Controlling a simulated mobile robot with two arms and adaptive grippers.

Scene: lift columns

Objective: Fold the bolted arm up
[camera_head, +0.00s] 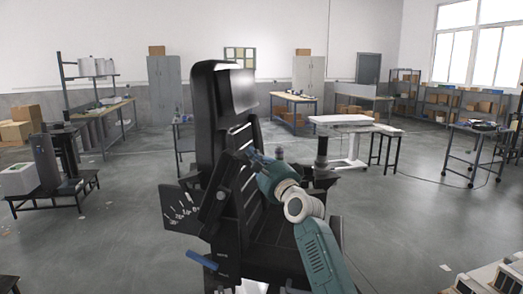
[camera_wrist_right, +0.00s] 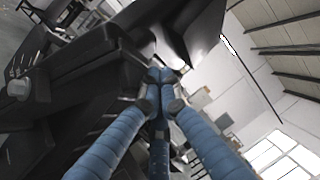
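A tall black chair-like frame (camera_head: 212,110) stands upright in the middle of the head view. A black bar with a round bolt (camera_head: 228,196), which seems to be the bolted arm, slants up along its front. A dark plate with a white angle scale (camera_head: 183,208) sits at its lower left. My right gripper (camera_head: 254,157) reaches in from the lower right to the bar's upper end. In the right wrist view, the blue fingers (camera_wrist_right: 160,78) come together at their tips, close to black parts. I cannot tell whether anything is between them.
A white-topped table (camera_head: 342,119) stands behind to the right, and a low bench (camera_head: 50,197) stands at the left. Workbenches, cabinets and shelves line the walls. Grey floor is free on both sides.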

